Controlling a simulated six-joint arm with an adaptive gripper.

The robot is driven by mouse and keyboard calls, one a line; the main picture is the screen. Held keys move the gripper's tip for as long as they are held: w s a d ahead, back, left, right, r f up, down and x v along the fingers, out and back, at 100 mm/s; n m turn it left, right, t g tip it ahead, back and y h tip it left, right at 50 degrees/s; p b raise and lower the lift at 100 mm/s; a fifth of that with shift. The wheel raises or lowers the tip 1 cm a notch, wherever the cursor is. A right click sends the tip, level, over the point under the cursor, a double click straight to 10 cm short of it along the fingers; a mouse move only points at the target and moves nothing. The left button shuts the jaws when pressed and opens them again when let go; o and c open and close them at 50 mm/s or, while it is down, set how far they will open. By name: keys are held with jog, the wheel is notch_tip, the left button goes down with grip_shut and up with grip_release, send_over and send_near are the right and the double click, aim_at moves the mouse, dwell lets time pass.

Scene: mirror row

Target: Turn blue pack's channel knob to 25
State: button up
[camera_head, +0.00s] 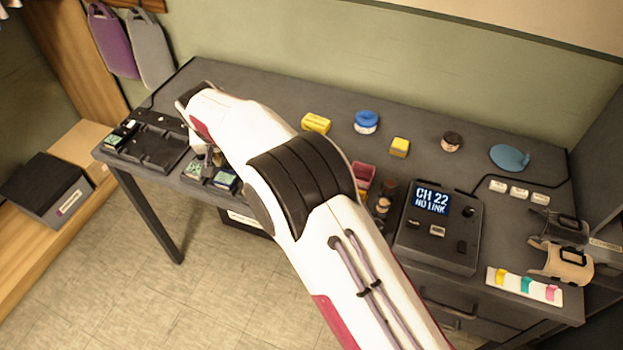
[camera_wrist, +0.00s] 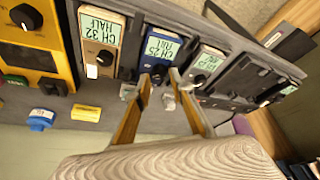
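My gripper (camera_wrist: 161,76) is at this knob, with one finger on each side. The fingers look apart, with a small gap showing beside the knob. In the head view, my arm covers much of the rack area, and a blue-edged pack (camera_head: 226,181) shows just left of it; my fingers are hard to make out there.
A pack reading CH 32 HALF (camera_wrist: 98,40) and a pale pack (camera_wrist: 208,64) flank the blue one. A dark station (camera_head: 437,228) shows CH 22 NO LINK. Yellow blocks (camera_head: 316,123), a blue tape roll (camera_head: 366,122) and a colour-marked strip (camera_head: 524,286) lie on the grey table (camera_head: 285,105).

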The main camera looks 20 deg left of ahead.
jog(key=shift+n+g+h, duration=0.3)
jog(key=shift+n+g, duration=0.1)
jog(key=shift+n, duration=0.3)
jog(key=s+d+r, duration=0.2)
jog(key=s+d, duration=0.1)
jog(key=shift+s+d+r, duration=0.1)
jog(key=shift+s+r, duration=0.05)
jog(key=shift+s, duration=0.15)
jog(key=d, duration=0.1)
jog(key=s+d, duration=0.2)
jog(key=shift+d+f+n+g+h, duration=0.15)
jog(key=shift+f+n+g+h, duration=0.15)
jog(key=shift+f, duration=0.1)
jog(key=d+r, duration=0.4)
jog(key=d, duration=0.6)
jog(key=s+d+r, duration=0.1)
jog(key=d+r, duration=0.3)
jog(key=d, duration=0.5)
jog(key=shift+d+r+g+h, duration=0.35)
jog(key=shift+r+g+h, duration=0.05)
jog(key=shift+s, duration=0.1)
jog(key=shift+o, duration=0.3)
